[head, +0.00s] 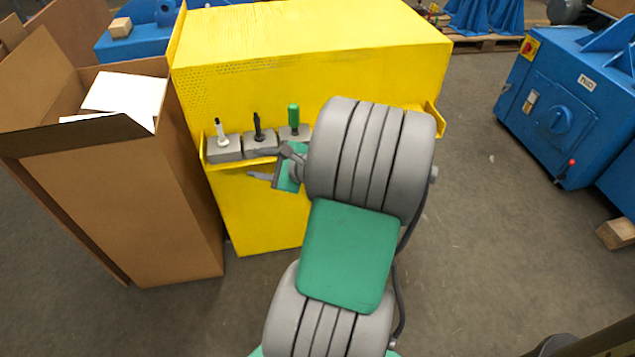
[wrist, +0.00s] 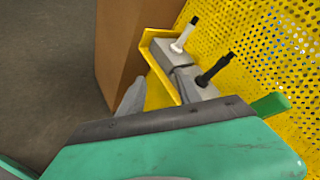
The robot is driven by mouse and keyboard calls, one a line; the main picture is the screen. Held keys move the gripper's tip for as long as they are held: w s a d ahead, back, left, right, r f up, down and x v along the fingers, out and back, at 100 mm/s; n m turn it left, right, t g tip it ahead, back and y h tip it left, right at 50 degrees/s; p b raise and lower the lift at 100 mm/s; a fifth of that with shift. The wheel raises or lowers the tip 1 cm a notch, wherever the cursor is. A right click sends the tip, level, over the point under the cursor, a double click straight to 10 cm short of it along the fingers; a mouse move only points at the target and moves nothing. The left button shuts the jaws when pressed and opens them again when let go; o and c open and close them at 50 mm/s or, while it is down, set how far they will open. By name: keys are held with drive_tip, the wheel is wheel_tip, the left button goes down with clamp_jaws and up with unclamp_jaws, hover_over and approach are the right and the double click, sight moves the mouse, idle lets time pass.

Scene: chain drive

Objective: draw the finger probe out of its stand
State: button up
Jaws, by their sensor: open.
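Three upright tools stand in separate grey block stands on the yellow ledge: a white one with a black tip (head: 221,131), a black one (head: 258,127) and a green-handled one (head: 293,117). I cannot tell for certain which is the finger probe. The wrist view also shows the white tool (wrist: 185,35), the black tool (wrist: 214,69) and part of the green one (wrist: 270,104). My gripper (head: 250,164) is open and empty, pointing left. In the head view it appears in front of the middle and right stands, apart from the tools.
The yellow cabinet (head: 310,50) with a perforated face rises behind the ledge (head: 215,165). An open cardboard box (head: 150,210) stands close at the left. Blue machines (head: 575,100) stand at the right. The floor (head: 490,240) between is clear.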

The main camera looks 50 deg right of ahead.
drive_tip(key=s+d+f+m+t+h+b, duration=0.2)
drive_tip(key=s+d+f+m+h, duration=0.1)
drive_tip(key=d+m, duration=0.35)
drive_tip(key=m+t+h+b, duration=0.1)
drive_tip(key=m+t+h, duration=0.15)
drive_tip(key=m, duration=0.35)
approach(296, 131)
drive_tip(key=shift+h, duration=0.35)
drive_tip(key=b+x, duration=0.2)
drive_tip(key=x, duration=0.7)
drive_tip(key=shift+w+a+f, duration=0.1)
drive_tip(key=shift+w+f, duration=0.05)
drive_tip(key=shift+w, duration=0.75)
drive_tip(key=shift+c, duration=0.4)
clamp_jaws()
